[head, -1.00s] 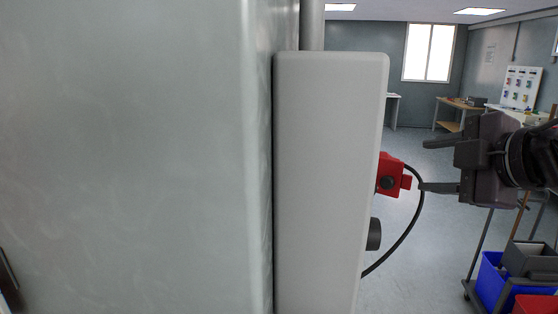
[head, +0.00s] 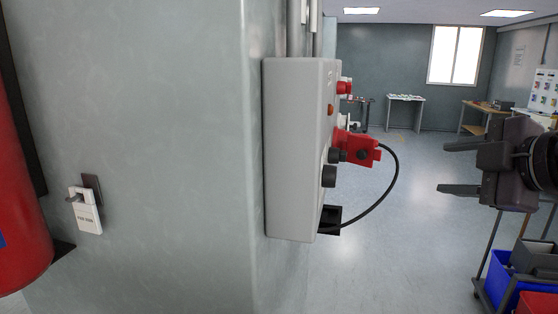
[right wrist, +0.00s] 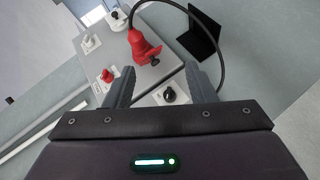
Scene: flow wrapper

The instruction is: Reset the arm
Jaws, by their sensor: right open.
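My right gripper (head: 462,168) is at the right of the head view, its two fingers spread apart with nothing between them. It points left toward a grey control box (head: 290,150) on the wall corner, with a clear gap between. A red padlock-like device (head: 362,152) with a black cable sits on the box's right face. The right wrist view shows my open fingers (right wrist: 160,90), the red device (right wrist: 140,45), a black knob (right wrist: 170,94) and part of the box face (right wrist: 165,75). My left gripper is not in view.
A cart with a blue bin (head: 500,280) stands at lower right. Tables (head: 405,105) line the far wall. The floor between is free.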

